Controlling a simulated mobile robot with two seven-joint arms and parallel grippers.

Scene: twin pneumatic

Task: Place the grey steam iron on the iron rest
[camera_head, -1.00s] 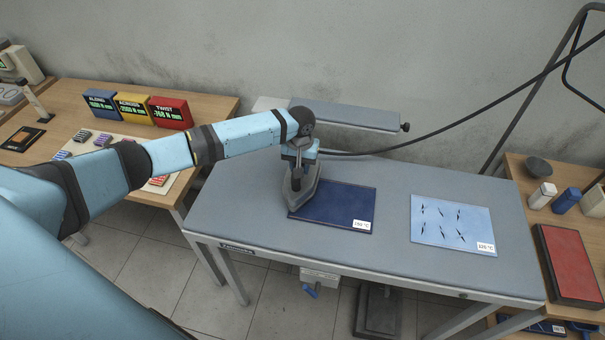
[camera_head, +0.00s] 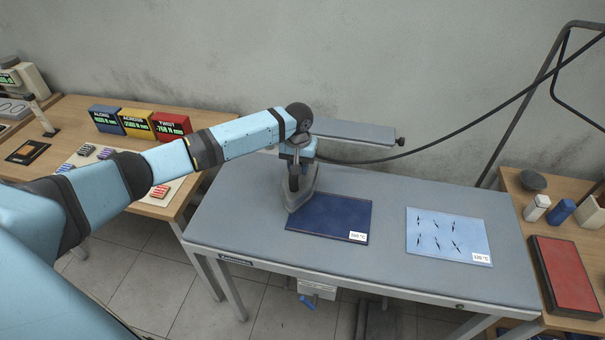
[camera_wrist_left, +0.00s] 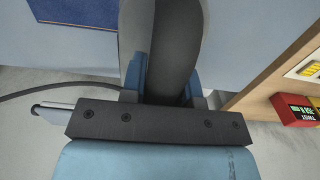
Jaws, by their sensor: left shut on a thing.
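The grey steam iron (camera_head: 303,190) stands at the left edge of the dark blue cloth on the ironing table. My left gripper (camera_head: 296,167) is shut on the iron's dark handle from above. In the left wrist view the handle (camera_wrist_left: 172,60) runs between the blue fingers of the left gripper (camera_wrist_left: 165,80). I cannot tell whether the iron's sole touches the table. The iron rest cannot be made out for certain; a narrow grey raised board (camera_head: 352,132) stands behind the table, partly hidden by my arm. My right gripper is not in view.
The dark blue cloth (camera_head: 335,217) and a light blue cloth (camera_head: 448,236) lie on the grey ironing table (camera_head: 390,275). A black hose (camera_head: 450,135) runs from the iron's area to a stand at right. Wooden side tables hold display boxes (camera_head: 137,122) and a red pad (camera_head: 566,273).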

